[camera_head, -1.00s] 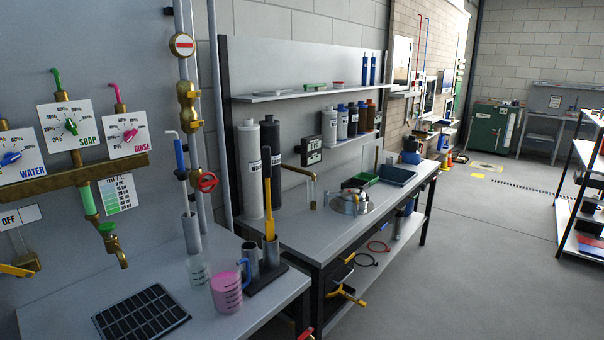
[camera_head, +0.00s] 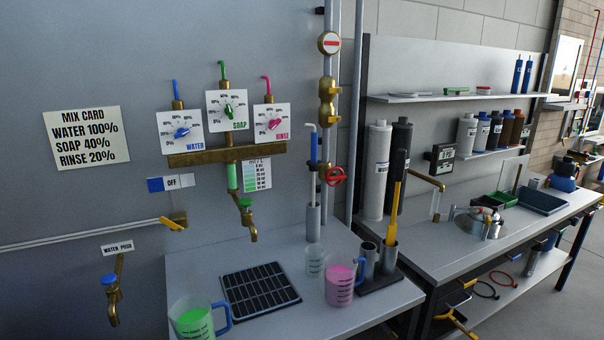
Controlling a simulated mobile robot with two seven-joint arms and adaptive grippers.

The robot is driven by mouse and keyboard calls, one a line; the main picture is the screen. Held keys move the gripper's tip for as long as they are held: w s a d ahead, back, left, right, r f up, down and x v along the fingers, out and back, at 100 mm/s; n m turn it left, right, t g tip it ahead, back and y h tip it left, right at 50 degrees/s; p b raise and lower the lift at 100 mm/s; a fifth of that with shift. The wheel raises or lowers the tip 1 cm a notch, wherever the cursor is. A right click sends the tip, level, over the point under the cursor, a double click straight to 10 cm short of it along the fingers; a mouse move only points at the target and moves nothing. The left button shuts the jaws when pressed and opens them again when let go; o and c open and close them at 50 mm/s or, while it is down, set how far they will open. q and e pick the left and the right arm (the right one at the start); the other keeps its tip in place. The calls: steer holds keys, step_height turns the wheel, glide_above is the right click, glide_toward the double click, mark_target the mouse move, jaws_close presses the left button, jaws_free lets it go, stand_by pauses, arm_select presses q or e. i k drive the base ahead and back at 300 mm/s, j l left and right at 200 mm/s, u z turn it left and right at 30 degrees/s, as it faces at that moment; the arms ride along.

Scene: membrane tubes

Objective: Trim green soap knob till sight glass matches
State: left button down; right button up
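The green soap knob (camera_head: 228,110) sits on a white dial plate in the middle of three dials on a brass manifold (camera_head: 226,154). Its exact setting is too small to read. The sight glass (camera_head: 232,176) hangs below it and looks filled with green. A colour chart (camera_head: 257,174) with graded green bands is beside it; I cannot tell which band matches. The blue water knob (camera_head: 182,132) is to the left and the pink rinse knob (camera_head: 273,124) to the right. A mix card (camera_head: 87,137) reads water 100%, soap 40%, rinse 20%. Neither gripper is in view.
A brass spout (camera_head: 247,222) is above a black drain grid (camera_head: 260,290). A jug with green liquid (camera_head: 197,318), a pink-filled jug (camera_head: 340,286) and a clear beaker (camera_head: 315,262) stand around it. A yellow lever (camera_head: 173,222) sticks out left of the spout.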

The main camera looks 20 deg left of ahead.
mark_target(228, 111)
steer(key=j+u, duration=0.1)
steer(key=u, duration=0.65)
steer(key=i+j+u, duration=0.1)
steer(key=u, duration=0.25)
